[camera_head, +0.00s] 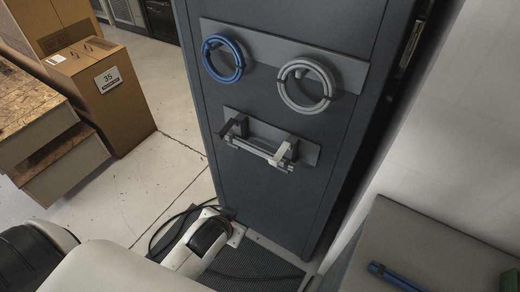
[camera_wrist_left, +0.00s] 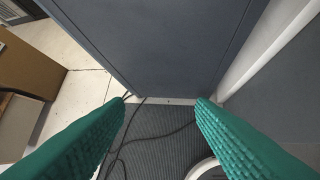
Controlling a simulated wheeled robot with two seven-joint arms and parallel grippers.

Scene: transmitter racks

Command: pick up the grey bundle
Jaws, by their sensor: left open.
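The grey bundle (camera_head: 284,91) is a ring-shaped coil on the upper right of the dark cabinet front in the head view, beside a similar blue coil (camera_head: 239,62). The wrist view does not show the grey bundle. My left gripper (camera_wrist_left: 162,103) is open and empty in that view, its two green fingers wide apart, facing the lower cabinet and the floor. In the head view its fingers do not show. My right gripper is not in view.
A silver bar handle (camera_head: 262,153) sticks out below the coils. A dark cable (camera_wrist_left: 160,138) lies on the floor by the cabinet foot. Cardboard boxes (camera_head: 108,96) stand at left. A grey surface (camera_head: 420,240) at lower right carries a blue tube-like object (camera_head: 395,277).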

